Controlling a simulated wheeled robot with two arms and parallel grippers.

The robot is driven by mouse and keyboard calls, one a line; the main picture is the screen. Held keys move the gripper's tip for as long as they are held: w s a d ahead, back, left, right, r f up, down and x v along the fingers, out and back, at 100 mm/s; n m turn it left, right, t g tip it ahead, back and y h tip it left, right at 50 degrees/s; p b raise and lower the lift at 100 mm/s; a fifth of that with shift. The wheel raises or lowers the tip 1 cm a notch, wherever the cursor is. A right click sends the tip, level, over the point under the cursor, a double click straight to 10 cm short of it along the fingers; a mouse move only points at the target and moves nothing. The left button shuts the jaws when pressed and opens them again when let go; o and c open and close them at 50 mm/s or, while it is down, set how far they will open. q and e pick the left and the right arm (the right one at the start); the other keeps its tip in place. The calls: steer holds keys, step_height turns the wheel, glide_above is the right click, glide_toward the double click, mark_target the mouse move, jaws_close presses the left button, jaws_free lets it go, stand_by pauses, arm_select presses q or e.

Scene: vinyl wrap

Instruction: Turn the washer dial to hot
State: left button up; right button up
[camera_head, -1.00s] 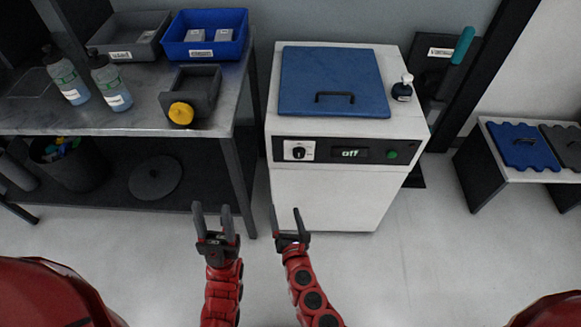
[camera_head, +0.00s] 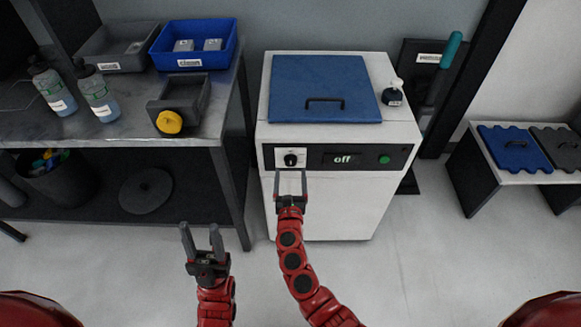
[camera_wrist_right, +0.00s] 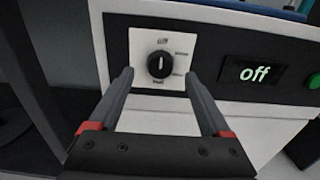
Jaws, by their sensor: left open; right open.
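The washer (camera_head: 330,205) is a white box with a blue lid (camera_head: 325,88) and a black front panel. Its black dial (camera_head: 291,159) sits on a white plate at the panel's left; in the right wrist view the dial (camera_wrist_right: 160,64) has its white mark upright, toward the top label. The display (camera_head: 341,159) reads "off". My right gripper (camera_head: 291,174) is open just in front of and below the dial, its fingers either side of it in the wrist view, not gripping it. My left gripper (camera_head: 201,232) is open and empty above the floor, left of the washer.
A green button (camera_head: 384,160) is at the panel's right. A metal table (camera_head: 120,124) with bins and bottles stands left. A low bench (camera_head: 505,175) is at right. The floor in front is clear.

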mark_target(291, 164)
steer(key=shift+w+b, duration=0.3)
steer(key=shift+w, duration=1.65)
steer(key=shift+f, duration=0.1)
jaws_close()
